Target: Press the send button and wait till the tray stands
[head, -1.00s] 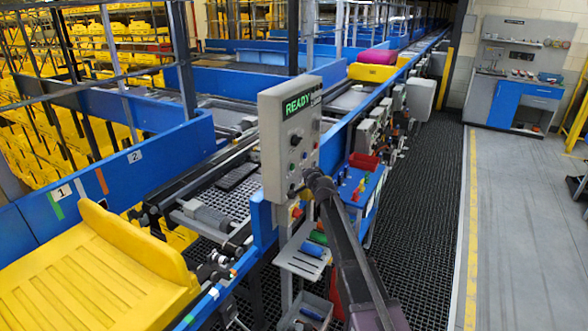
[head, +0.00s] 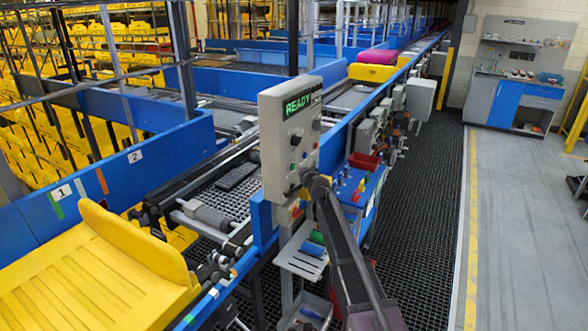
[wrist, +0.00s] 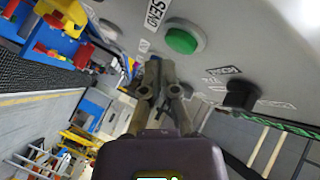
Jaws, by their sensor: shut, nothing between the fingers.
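The grey control panel (head: 277,137) stands beside the conveyor in the head view, its display (head: 298,104) reading READY in green. In the wrist view, the green round send button (wrist: 181,41) is on the panel beside a white SEND label (wrist: 154,14). My gripper (wrist: 160,66) is shut and empty, its fingertips close to the panel and just below the button in the picture, not over it. In the head view my gripper covers the panel's lower right part. A large yellow tray (head: 90,275) is at the lower left; another yellow tray (head: 372,73) holding a pink item is far up the line.
A black knob (wrist: 240,97) sits on the panel near the button. A blue shelf with a red bin (head: 364,161) and small coloured items is right of the panel. The dark grating walkway (head: 430,220) and grey floor to the right are clear.

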